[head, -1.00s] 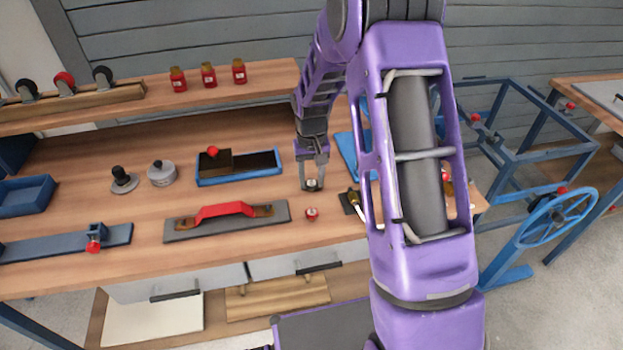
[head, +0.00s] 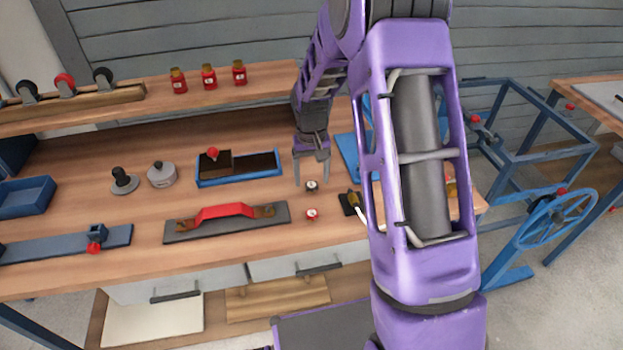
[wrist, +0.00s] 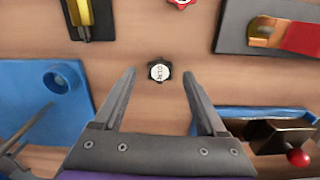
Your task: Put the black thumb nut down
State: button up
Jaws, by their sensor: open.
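The black thumb nut (head: 311,186), with a pale lettered cap, lies on the wooden bench top. In the wrist view the black thumb nut (wrist: 159,71) sits ahead of the fingertips, between their lines and apart from both. My gripper (head: 312,184) is open and empty, raised just above and behind the nut; its spread fingers also show in the wrist view (wrist: 159,72). A red thumb nut (head: 311,214) lies on the bench in front of the black one.
A grey plate with a red handle (head: 222,215) lies left of the nuts. A blue tray (head: 240,179) with a dark block is behind it. A dark pad with a yellow-and-black tool (head: 352,202) is to the right. Bare wood surrounds the nuts.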

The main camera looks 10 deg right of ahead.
notch_tip(320, 180, up, 11)
jog(key=shift+f+p, duration=0.2)
jog(key=shift+p, duration=0.25)
